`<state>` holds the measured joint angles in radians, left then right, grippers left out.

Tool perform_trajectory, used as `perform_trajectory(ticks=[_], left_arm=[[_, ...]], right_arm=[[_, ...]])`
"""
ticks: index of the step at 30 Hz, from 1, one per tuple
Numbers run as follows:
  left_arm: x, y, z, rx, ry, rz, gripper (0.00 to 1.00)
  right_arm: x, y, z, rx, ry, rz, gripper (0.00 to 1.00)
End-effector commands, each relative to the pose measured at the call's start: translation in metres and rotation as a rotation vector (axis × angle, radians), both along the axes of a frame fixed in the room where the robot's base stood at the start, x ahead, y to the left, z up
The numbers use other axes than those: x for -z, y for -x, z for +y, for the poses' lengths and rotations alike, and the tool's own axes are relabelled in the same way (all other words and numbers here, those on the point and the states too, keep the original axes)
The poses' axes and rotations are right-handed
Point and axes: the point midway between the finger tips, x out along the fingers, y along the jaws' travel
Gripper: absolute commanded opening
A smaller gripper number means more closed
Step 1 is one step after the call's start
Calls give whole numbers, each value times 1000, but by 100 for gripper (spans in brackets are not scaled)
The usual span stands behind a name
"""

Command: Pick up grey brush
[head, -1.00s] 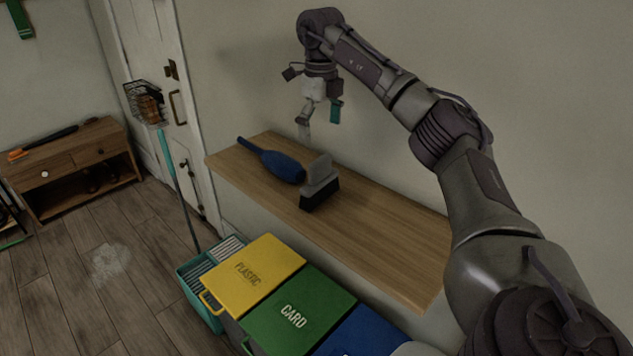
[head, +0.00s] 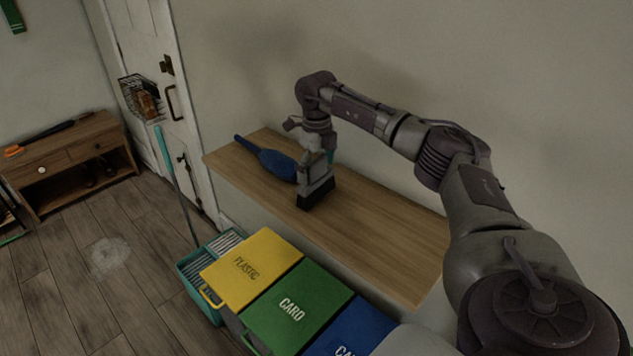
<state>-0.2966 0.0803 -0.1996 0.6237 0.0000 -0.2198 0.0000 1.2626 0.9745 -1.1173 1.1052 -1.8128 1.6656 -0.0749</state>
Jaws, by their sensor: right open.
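The grey brush (head: 315,194), with a grey top and dark bristles, stands on the wooden shelf (head: 380,235). My right gripper (head: 316,172) is directly above it, pointing down, with its fingers at the brush's grey upper part. It is open; the fingers overlap the brush in the head view, so I cannot tell whether they touch it. The gripper hides much of the brush's top. My left gripper is not in view.
A blue bottle-shaped object (head: 275,162) lies on the shelf just left of the brush. Yellow (head: 250,268), green (head: 296,305) and blue (head: 355,328) bins stand below the shelf front. The shelf's right part is bare.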

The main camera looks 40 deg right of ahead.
Motion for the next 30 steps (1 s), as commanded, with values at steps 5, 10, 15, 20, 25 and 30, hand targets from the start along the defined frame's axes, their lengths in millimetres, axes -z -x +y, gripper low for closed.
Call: perform_trajectory(ticks=[5,10,15,20,25,30], left_arm=[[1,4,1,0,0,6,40],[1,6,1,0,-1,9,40],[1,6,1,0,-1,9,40],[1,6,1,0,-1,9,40],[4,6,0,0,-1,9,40],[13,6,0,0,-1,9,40]], right_arm=[[0,0,0,0,0,0,90],[0,0,0,0,0,0,62],[-1,0,0,0,0,0,36],[-1,0,0,0,0,0,36],[-4,-1,0,0,0,-1,36],[-20,-1,0,-1,-1,-5,36]])
